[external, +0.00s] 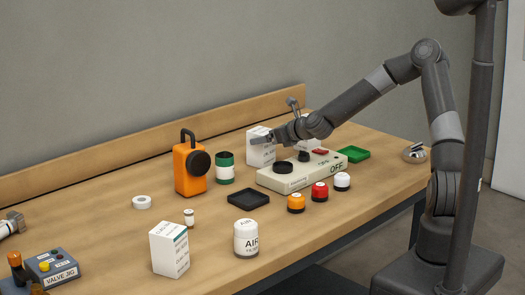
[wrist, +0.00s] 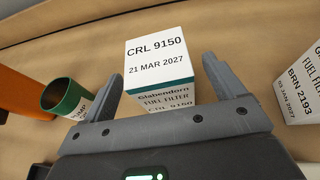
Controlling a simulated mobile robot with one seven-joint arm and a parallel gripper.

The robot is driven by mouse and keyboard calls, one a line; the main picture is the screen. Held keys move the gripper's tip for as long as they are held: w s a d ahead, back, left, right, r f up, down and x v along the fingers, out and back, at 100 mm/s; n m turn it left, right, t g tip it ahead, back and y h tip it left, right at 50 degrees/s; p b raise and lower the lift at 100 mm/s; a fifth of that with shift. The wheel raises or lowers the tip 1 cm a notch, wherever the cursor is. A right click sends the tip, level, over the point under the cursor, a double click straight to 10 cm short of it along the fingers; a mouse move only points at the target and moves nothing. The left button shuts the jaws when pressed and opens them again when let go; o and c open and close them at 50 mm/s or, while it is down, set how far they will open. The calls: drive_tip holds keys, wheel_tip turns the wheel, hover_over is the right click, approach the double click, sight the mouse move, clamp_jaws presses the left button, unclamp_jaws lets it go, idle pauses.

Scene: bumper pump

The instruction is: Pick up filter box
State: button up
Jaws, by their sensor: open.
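A white filter box (external: 260,154) with a green band stands near the back wall, partly hidden by my gripper in the external view. In the wrist view this filter box (wrist: 160,62) reads "CRL 9150" on top and "FUEL FILTER" on its side. My gripper (wrist: 165,85) is open, with one finger on each side of the box's near part; I cannot tell if they touch it. My gripper (external: 268,138) is low at the box in the external view. A second fuel filter box (wrist: 301,92), "BRN 2193", stands at right in the wrist view.
A green-and-white jar (external: 224,168) and an orange pump (external: 191,164) stand left of the box. A pale OFF-marked unit (external: 299,172) lies in front of it. Another white box (external: 169,249) stands at the bench front. A black tray (external: 248,198) lies mid-bench.

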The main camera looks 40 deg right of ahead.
drive_tip(key=w+f, duration=0.2)
drive_tip(key=f, duration=0.1)
drive_tip(key=shift+a, duration=0.15)
drive_tip(key=shift+w+f, duration=0.2)
drive_tip(key=shift+w, duration=0.2)
drive_tip(key=shift+c, duration=0.4)
drive_tip(key=c, duration=1.3)
drive_tip(key=shift+r, duration=0.1)
drive_tip(key=shift+r, duration=0.55)
wheel_tip(320, 180, up, 3)
drive_tip(key=shift+r, duration=0.1)
drive_tip(key=s+d+r, duration=0.2)
drive_tip(key=d, duration=0.1)
drive_tip(key=s+d+r, duration=0.2)
drive_tip(key=d, duration=0.1)
drive_tip(key=s+d+r, duration=0.2)
drive_tip(key=d, duration=0.1)
drive_tip(key=shift+s+d+r, duration=0.15)
drive_tip(key=shift+d+r, duration=0.15)
drive_tip(key=shift+d, duration=0.1)
